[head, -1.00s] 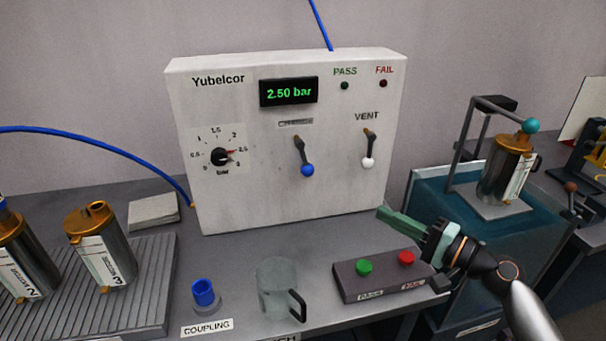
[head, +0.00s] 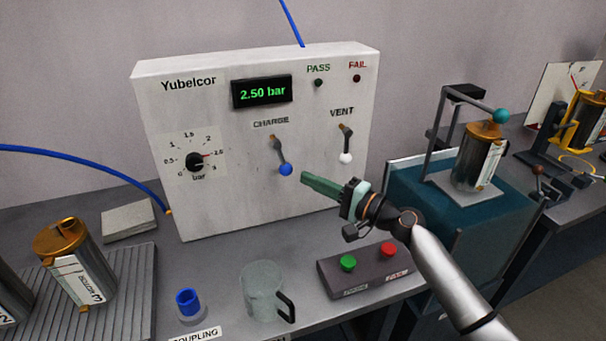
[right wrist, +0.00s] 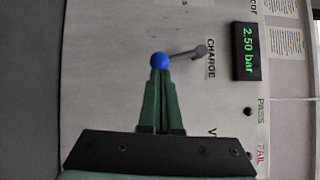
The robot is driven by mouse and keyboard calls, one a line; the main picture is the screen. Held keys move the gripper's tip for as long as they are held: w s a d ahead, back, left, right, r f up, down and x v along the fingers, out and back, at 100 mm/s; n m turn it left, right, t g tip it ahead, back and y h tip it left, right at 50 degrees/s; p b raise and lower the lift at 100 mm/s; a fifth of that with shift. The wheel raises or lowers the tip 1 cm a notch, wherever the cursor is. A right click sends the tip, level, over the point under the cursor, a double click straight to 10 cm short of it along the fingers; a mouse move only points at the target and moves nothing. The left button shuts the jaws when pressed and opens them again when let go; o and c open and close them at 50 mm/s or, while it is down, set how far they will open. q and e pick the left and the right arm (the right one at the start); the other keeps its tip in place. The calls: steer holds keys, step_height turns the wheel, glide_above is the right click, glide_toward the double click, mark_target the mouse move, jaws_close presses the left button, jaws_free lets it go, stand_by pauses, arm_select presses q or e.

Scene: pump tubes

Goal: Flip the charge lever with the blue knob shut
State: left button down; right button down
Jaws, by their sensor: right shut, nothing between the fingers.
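The charge lever's blue knob (head: 285,170) hangs at the lower end of its lever, which points down and slightly right below the CHARGE label on the white Yubelcor panel (head: 230,205). In the right wrist view the blue knob (right wrist: 159,60) shows just beyond the fingertips. My right gripper (head: 305,178) is shut and empty, its green fingertips just right of the blue knob. In the right wrist view its fingers (right wrist: 160,75) are together; whether they touch the knob I cannot tell. My left gripper is not in view.
The vent lever's white knob (head: 345,158) hangs right of the charge lever. The display (head: 262,92) reads 2.50 bar. Below stand a clear mug (head: 262,290), a blue coupling (head: 188,302) and a box with green and red buttons (head: 330,277). A teal fixture (head: 450,215) stands to the right.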

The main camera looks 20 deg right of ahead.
mark_target(285, 169)
steer(key=shift+x, duration=1.3)
steer(key=shift+f, duration=0.1)
steer(key=a+m+t+b, duration=0.1)
steer(key=b, duration=0.1)
steer(key=a+m+t+b, duration=0.1)
steer(key=m+b, duration=0.1)
steer(key=b, duration=0.1)
steer(key=shift+f+y, duration=0.3)
steer(key=shift+f, duration=0.1)
steer(key=shift+s, duration=0.1)
